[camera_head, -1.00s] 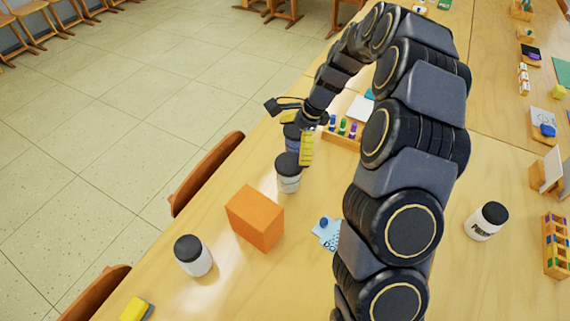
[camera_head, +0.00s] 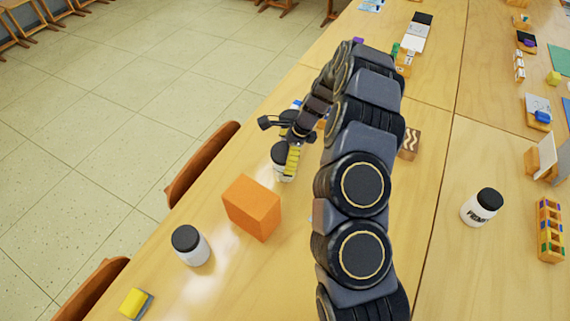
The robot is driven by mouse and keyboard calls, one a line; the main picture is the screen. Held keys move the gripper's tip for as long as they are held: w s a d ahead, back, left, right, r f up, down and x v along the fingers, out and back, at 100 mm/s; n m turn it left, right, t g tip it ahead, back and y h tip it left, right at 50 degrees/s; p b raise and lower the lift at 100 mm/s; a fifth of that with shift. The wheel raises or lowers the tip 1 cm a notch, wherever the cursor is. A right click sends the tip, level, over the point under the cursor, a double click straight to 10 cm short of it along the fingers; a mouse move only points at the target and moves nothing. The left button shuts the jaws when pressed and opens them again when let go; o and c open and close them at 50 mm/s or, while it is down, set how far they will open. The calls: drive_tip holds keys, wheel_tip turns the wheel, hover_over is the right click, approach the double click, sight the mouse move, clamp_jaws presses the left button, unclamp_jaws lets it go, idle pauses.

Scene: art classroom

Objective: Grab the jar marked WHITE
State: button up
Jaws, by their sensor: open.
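Another white jar with a dark lid (camera_head: 191,247) stands upright nearer the front left, also without readable lettering. A third white jar (camera_head: 480,208) stands at the right with dark lettering too small to read surely. Behind the gripper, a bluish thing is mostly hidden.
A yellow and grey sponge (camera_head: 136,304) lies at the front left. A brown wavy-patterned block (camera_head: 410,144) is right of my arm. A wooden rack (camera_head: 551,232) stands far right. Chairs (camera_head: 203,165) line the left edge.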

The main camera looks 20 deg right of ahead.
drive_tip(key=c, duration=1)
drive_tip(key=shift+r, duration=0.2)
